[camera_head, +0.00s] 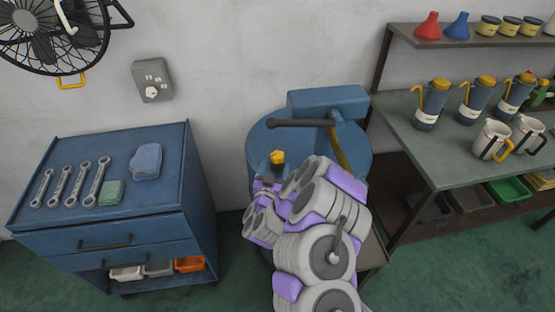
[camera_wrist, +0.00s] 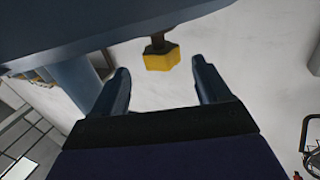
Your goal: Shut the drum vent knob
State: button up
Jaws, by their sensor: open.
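The drum vent knob is a small yellow knob (camera_head: 278,157) on the top of the blue drum (camera_head: 262,140), near its left side. In the wrist view the yellow knob (camera_wrist: 162,58) sits on a short dark stem, ahead of my gripper (camera_wrist: 160,75) and roughly between its two fingertips. My gripper is open, with nothing visible between the fingers. The fingers look apart from the knob. In the head view my arm covers the front of the drum and hides most of my gripper.
A long dark handle (camera_head: 300,123) and a blue box-shaped part (camera_head: 330,100) top the drum. A blue tool cabinet (camera_head: 120,225) with wrenches stands left. A bench (camera_head: 450,165) with oil cans and mugs stands right. Green floor shows between cabinet and drum.

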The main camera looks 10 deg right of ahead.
aim_at(275, 162)
jog(key=x, duration=0.2)
jog(key=b+x, duration=0.1)
jog(key=x, duration=0.2)
jog(key=shift+w+a, duration=0.2)
jog(key=shift+w, duration=0.2)
jog(key=shift+w+d+b, duration=0.25)
jog(key=shift+d+b, duration=0.05)
jog(key=shift+d, duration=0.05)
jog(key=shift+a, duration=0.1)
jog(key=c, duration=0.9)
